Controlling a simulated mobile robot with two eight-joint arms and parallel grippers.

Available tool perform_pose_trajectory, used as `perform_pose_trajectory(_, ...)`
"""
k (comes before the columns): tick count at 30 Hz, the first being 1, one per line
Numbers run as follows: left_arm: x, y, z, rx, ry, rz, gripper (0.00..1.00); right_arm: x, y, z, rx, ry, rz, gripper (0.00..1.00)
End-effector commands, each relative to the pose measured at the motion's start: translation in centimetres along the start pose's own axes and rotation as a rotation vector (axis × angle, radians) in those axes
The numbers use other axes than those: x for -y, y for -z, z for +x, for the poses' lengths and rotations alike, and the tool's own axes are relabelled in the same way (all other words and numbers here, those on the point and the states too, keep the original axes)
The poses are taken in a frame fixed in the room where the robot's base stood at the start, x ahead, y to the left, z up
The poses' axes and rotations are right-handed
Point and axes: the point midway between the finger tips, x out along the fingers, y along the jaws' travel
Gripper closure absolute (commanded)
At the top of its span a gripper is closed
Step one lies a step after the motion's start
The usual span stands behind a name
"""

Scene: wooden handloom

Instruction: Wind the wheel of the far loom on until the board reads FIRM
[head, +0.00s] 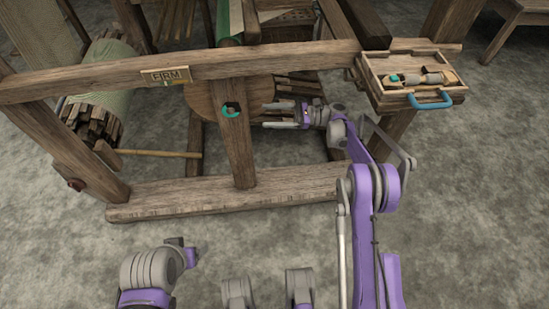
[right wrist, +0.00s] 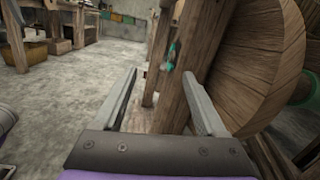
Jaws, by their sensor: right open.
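The board (head: 166,76) on the loom's top beam reads FIRM. The wheel, a round wooden disc (head: 205,97), stands behind the loom's upright post (head: 240,155), which hides part of it. The wheel also shows large at the right of the right wrist view (right wrist: 262,60). A teal-ringed fitting (head: 231,109) sits on the post. My right gripper (head: 268,115) is open with nothing visible between its fingers, just right of the post and in front of the wheel's right side. I cannot tell whether it touches the wheel.
A wooden tray (head: 380,69) with a blue handle and small tools sits at the beam's right end. A roll of pale green cloth (head: 108,70) is at left. The foot beam (head: 160,203) crosses low in front. Grey floor (head: 470,190) at right is clear.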

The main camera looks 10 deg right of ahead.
Motion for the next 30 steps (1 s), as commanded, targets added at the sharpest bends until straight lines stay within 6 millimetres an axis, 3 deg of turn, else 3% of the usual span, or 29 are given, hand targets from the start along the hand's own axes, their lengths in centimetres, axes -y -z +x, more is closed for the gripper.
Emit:
perform_pose_trajectory(14, 0.0, 0.0, 0.0, 0.000, 0.000, 0.000, 0.26, -2.8, -3.6, 2.5, -0.299, -0.040, -0.186, 0.26)
perform_pose_trajectory(30, 0.0, 0.0, 0.0, 0.000, 0.000, 0.000, 0.26, -9.3, -6.7, 2.4, -0.627, -0.165, -0.440, 0.26)
